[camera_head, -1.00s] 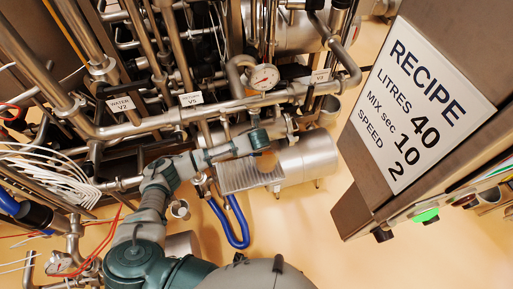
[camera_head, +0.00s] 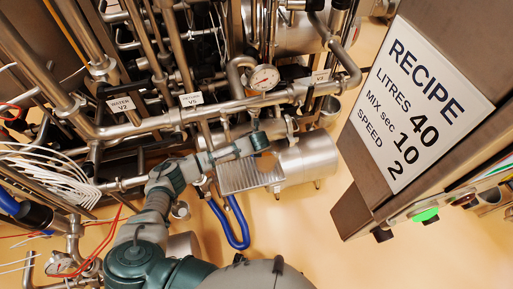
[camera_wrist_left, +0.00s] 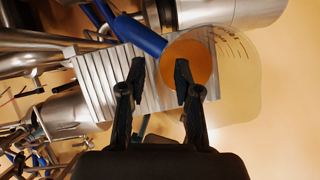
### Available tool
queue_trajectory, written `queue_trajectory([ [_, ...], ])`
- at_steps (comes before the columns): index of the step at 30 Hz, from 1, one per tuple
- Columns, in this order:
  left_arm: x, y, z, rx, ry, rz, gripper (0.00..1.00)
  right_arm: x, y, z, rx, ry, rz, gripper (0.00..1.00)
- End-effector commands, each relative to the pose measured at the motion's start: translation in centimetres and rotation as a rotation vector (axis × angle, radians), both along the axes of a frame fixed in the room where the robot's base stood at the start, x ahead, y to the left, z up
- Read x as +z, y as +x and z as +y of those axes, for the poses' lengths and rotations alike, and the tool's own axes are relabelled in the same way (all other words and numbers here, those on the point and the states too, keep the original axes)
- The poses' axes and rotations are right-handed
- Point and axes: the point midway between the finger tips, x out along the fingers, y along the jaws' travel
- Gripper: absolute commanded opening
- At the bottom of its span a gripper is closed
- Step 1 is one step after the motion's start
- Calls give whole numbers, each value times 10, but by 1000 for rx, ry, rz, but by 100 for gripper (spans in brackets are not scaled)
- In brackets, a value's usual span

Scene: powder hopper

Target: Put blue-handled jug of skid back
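In the left wrist view, a clear jug (camera_wrist_left: 238,85) with dark measuring marks shows at the right, at the edge of a ribbed metal plate (camera_wrist_left: 98,75). A round orange-tan area shows in or through it. A thick blue piece (camera_wrist_left: 140,36) runs to it from the upper left; I cannot tell whether this is its handle or a hose. My left gripper (camera_wrist_left: 158,72) is open, its fingers apart over the plate, one finger overlapping the orange-tan area. I see nothing held. In the head view, the arm's end hides the fingers above the ribbed plate (camera_head: 250,180). My right gripper is out of view.
A steel cylinder (camera_head: 310,157) lies beside the plate. A blue hose (camera_head: 241,232) loops below it. Dense pipes with a gauge (camera_head: 264,78) fill the back and left. A panel with a recipe sign (camera_head: 415,105) stands right. The tan floor (camera_head: 300,225) is clear at lower middle.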

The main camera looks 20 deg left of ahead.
Motion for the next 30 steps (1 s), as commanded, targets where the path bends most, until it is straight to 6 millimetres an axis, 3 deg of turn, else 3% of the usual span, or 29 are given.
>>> queue_trajectory([
  [8,13,-5,-2,-1,-1,-1,32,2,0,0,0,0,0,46],
  [21,93,-43,-17,-2,-1,-2,32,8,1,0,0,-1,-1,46],
  [30,108,-51,-20,1,0,0,32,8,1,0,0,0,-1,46],
])
